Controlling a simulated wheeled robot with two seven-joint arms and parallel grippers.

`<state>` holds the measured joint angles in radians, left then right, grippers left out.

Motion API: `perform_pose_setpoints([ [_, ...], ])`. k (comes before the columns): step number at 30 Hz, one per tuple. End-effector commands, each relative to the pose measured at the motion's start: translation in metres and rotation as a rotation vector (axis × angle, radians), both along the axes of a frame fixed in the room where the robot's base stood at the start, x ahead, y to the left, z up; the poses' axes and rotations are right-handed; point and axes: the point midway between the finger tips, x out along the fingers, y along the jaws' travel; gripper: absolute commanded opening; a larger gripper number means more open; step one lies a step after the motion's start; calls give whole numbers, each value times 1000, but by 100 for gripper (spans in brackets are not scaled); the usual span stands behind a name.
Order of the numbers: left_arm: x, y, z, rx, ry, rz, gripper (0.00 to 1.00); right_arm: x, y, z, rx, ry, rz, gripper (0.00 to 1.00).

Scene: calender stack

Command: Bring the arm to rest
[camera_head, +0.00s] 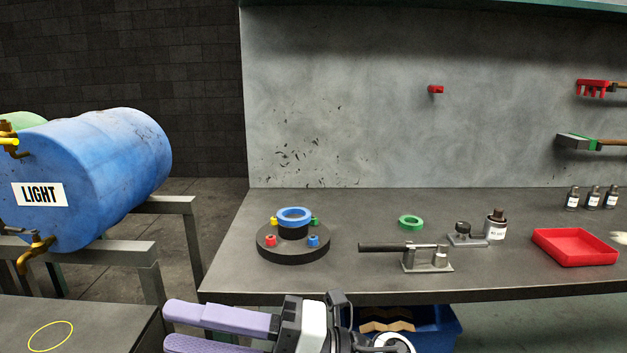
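My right gripper (172,328) is at the bottom of the head view, in front of the bench's front edge. Its two purple fingers point left, with a gap between them and nothing held. My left gripper is not in view. On the grey bench (350,283), beyond my gripper, a round black base (293,256) carries a blue ring (294,216) on a central black post, with small yellow, green, red and blue pieces around it.
A green ring (410,222), a black-handled lever tool (395,247), a bottle (495,225) and a red tray (574,247) are on the bench. A blue bin (440,325) is under the bench.

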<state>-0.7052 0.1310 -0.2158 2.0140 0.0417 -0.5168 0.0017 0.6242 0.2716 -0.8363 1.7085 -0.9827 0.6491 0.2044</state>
Motion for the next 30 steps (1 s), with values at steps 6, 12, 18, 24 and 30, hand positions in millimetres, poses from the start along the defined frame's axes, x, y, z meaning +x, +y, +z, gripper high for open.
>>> perform_pose_setpoints([
  [6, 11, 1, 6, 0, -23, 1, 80, 22, -20, -2, 150, 202, -119, 38],
  [12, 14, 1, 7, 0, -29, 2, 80, 50, -54, -24, 295, 449, -275, 38],
  [18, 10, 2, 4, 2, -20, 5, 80, 80, -125, -106, 461, 869, -556, 38],
  [24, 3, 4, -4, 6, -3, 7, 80, 58, -204, -235, 543, 1325, -869, 38],
  [30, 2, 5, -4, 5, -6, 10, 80, -19, -261, -347, 540, 1715, -1126, 38],
])
